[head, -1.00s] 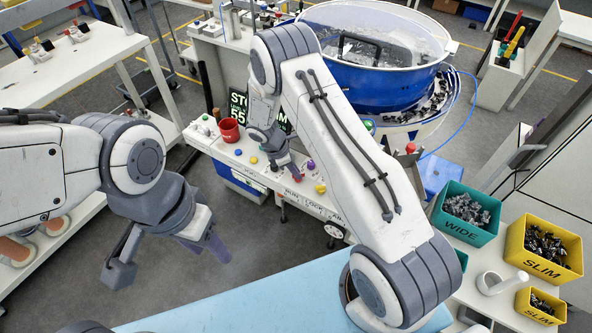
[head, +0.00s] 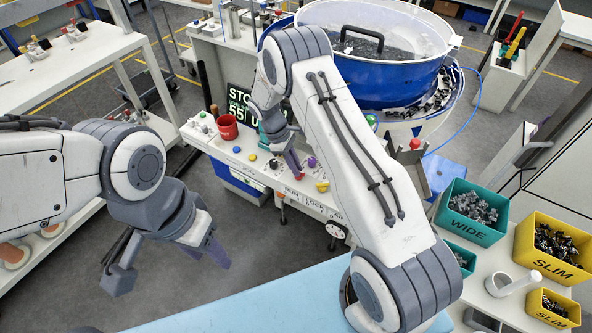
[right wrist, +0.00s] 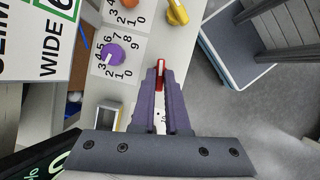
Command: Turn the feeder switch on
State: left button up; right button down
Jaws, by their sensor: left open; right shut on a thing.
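A red switch lever (right wrist: 160,72) stands on the white control panel (right wrist: 186,45). In the right wrist view it sits between the fingertips of my right gripper (right wrist: 160,82), which is shut on it. In the head view my right gripper (head: 296,172) is at the panel's front part, and the lever shows only as a small red spot (head: 299,176). The lever's lower part is hidden by the purple fingers. My left gripper (head: 168,262) is open and empty, over the floor at the lower left.
Purple (right wrist: 115,53) and yellow (right wrist: 177,12) knobs sit close to my right gripper. A red cup (head: 228,127) stands on the panel's left part. The blue bowl (head: 400,85) is behind. A teal WIDE bin (head: 470,228) and yellow SLIM bins (head: 520,262) stand at the right.

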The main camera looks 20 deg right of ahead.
jog(key=m, duration=0.2)
jog(key=m+y+b, duration=0.1)
jog(key=m+g+b, duration=0.1)
jog(key=m, duration=0.1)
jog(key=shift+w+d+m+y, duration=0.25)
jog(key=shift+w+m+y, duration=0.05)
jog(key=shift+w+y, duration=0.1)
jog(key=m+y, duration=0.1)
jog(key=m, duration=0.1)
jog(key=m+y+b, duration=0.1)
jog(key=m, duration=0.2)
jog(key=shift+d+r, duration=0.1)
jog(key=shift+d, duration=0.1)
jog(key=shift+m, duration=0.3)
jog(key=c, duration=0.9)
grip_release()
jog(key=shift+s, duration=0.1)
jog(key=shift+b, duration=0.3)
